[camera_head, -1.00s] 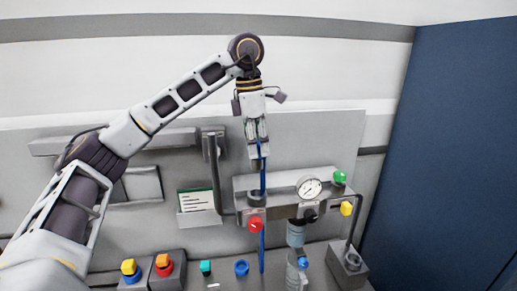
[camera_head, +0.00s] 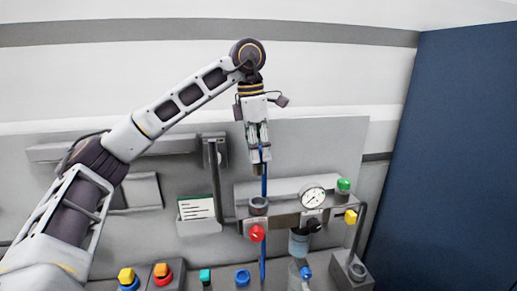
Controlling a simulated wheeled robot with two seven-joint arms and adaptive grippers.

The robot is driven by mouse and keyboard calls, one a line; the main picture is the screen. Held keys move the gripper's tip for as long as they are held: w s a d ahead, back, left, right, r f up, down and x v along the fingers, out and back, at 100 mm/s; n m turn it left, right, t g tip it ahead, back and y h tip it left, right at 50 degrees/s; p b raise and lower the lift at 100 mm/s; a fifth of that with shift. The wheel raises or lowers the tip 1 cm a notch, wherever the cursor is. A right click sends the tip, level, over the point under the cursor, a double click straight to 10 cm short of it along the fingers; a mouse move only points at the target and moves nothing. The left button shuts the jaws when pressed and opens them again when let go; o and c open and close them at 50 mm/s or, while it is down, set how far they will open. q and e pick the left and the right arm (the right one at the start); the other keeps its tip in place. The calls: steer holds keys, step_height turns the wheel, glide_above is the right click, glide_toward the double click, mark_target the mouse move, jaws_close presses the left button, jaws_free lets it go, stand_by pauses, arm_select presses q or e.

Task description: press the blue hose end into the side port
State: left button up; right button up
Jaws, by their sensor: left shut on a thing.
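My left gripper (camera_head: 258,147) points down in front of the grey back panel and is shut on the blue hose (camera_head: 264,184) near its upper end. The hose hangs nearly straight down from the jaws, past the grey manifold block (camera_head: 284,220), and shows again below it. The held hose end is mostly hidden by the fingers. A dark round fitting (camera_head: 258,205) sits on the manifold's left part, below the gripper and close beside the hose. A blue fitting (camera_head: 305,272) shows lower right on the clear bowl. I cannot tell which opening is the side port. My right gripper is out of view.
The manifold carries a gauge (camera_head: 313,197), a red knob (camera_head: 257,233), a green cap (camera_head: 343,184) and a yellow fitting (camera_head: 350,216). A label card (camera_head: 196,208) is left of it. Coloured buttons and a blue ring (camera_head: 242,277) line the front. A blue wall (camera_head: 450,160) stands right.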

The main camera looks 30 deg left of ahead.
mark_target(258, 173)
arm_select(q)
steer(key=shift+f+b, duration=0.75)
steer(key=shift+f, duration=0.35)
steer(key=shift+f+b, duration=0.4)
steer(key=shift+f, duration=0.15)
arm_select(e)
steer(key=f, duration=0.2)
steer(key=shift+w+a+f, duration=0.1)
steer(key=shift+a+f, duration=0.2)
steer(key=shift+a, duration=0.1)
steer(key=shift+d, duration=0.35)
arm_select(q)
steer(key=shift+f+b, duration=0.35)
steer(key=shift+f, duration=0.1)
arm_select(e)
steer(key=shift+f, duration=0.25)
arm_select(q)
steer(key=shift+f, duration=0.2)
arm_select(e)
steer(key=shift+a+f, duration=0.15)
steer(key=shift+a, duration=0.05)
arm_select(q)
steer(key=shift+f+b, duration=0.3)
steer(key=shift+b, duration=0.05)
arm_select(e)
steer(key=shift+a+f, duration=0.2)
